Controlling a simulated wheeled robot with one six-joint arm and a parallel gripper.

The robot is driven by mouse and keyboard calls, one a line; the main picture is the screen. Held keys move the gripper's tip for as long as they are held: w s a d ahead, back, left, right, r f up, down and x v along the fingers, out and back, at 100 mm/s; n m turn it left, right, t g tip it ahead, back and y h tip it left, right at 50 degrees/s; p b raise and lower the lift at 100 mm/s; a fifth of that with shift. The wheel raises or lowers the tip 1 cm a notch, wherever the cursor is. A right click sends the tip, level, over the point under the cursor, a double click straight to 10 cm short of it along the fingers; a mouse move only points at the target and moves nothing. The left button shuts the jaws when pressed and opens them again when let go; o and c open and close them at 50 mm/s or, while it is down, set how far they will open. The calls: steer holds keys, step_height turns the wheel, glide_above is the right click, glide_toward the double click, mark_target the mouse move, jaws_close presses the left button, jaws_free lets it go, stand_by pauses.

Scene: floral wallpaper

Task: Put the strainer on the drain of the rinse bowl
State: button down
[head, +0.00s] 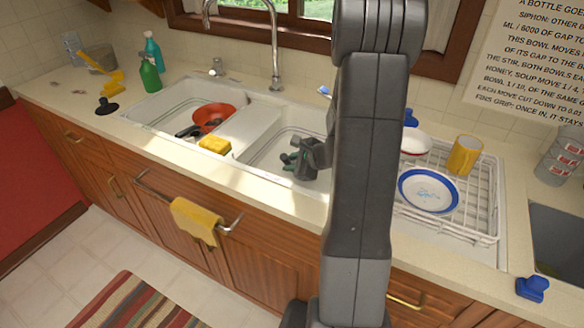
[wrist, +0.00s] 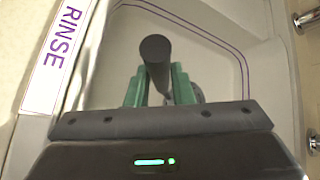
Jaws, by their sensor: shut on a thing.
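My gripper (head: 293,159) is low inside the right-hand bowl in the head view. The wrist view shows the RINSE label (wrist: 63,40) on the rim of this rinse bowl (wrist: 215,62). In the wrist view my green fingers (wrist: 158,82) are shut on a dark, round-ended post, which I take to be the handle of the strainer (wrist: 155,50). A small grey rounded edge shows behind the right finger; I cannot tell whether it is strainer or drain. The strainer's lower part and the drain are hidden by my gripper, so contact between them cannot be seen.
The left bowl holds a red pan (head: 213,117); a yellow sponge (head: 214,145) lies near its front right. The faucet (head: 274,50) stands behind. A white dish rack (head: 480,200) with a plate (head: 428,191) and yellow cup (head: 464,155) is right of my arm.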

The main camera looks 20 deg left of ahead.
steer(key=shift+f, duration=0.7)
steer(key=shift+f, duration=0.2)
steer(key=c, duration=1.3)
jaws_free()
steer(key=shift+r, duration=0.1)
steer(key=shift+o, duration=0.2)
steer(key=v, duration=1.2)
steer(key=shift+r, duration=0.15)
